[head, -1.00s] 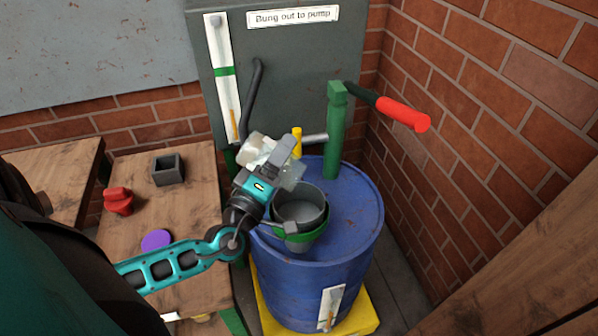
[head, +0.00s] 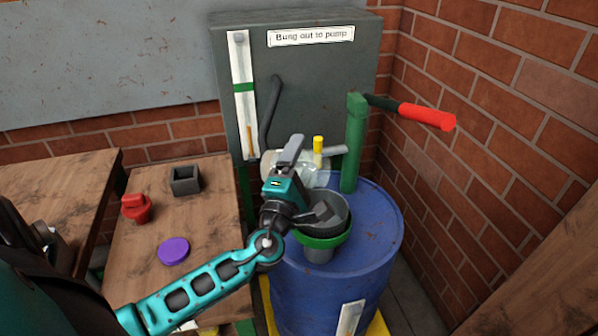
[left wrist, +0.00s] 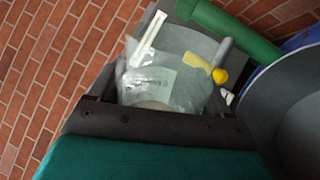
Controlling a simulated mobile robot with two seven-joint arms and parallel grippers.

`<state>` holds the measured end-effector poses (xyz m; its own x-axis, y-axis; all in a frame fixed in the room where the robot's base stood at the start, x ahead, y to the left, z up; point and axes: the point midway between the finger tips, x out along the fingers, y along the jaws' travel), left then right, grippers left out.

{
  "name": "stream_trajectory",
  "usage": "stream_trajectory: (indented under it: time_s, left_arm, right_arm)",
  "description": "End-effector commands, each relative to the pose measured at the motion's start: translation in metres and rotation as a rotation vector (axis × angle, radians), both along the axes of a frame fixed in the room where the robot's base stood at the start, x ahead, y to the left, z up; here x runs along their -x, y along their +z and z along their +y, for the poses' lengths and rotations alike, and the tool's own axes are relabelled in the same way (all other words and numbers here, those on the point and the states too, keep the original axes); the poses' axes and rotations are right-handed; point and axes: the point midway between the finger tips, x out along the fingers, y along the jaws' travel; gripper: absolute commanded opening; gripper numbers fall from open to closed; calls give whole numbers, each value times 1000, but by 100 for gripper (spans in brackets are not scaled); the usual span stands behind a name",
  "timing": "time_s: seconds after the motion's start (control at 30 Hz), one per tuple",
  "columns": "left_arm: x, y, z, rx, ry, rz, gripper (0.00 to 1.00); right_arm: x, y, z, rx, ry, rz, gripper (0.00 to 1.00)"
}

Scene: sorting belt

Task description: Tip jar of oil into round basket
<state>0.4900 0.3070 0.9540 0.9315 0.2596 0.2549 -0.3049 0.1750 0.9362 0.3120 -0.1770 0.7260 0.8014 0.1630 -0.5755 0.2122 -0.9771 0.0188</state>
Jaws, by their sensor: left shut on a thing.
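My left gripper (head: 292,160) is shut on a clear jar (head: 314,173), beside and behind the round basket's near-left rim. The jar looks tilted onto its side, and part of it is hidden by the gripper. In the left wrist view the see-through jar (left wrist: 165,85) with a pale label sits between the fingers. The round basket (head: 341,207) is a grey open vessel seated in a green ring on top of the blue drum. Its grey wall also shows at the right of the left wrist view (left wrist: 290,110). Whether any oil is flowing cannot be seen. My right gripper is not in view.
A grey cabinet (head: 310,80) stands behind. A wooden table (head: 205,215) at left holds a red plug, purple disc and grey box.

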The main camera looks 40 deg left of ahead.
Motion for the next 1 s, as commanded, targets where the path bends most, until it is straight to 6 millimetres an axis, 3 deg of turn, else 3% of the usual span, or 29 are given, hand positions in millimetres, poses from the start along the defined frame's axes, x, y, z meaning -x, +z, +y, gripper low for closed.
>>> stream_trajectory:
  time_s: [0.17,0.2,0.33,0.5,0.7,1.0]
  left_arm:
    - [-1,17,-7,401,2,-91,36]
    - [-2,24,-12,490,2,-104,36]
    - [-5,29,-22,771,2,-163,36]
    - [-8,18,-36,1068,3,-224,36]
    - [-9,12,-45,1259,1,-263,36]
    - [-10,9,-47,1301,1,-273,36]
  right_arm:
    - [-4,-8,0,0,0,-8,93]
    - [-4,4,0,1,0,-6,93]
    - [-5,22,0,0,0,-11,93]
    - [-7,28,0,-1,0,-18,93]
    - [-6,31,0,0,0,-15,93]
    - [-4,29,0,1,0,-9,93]
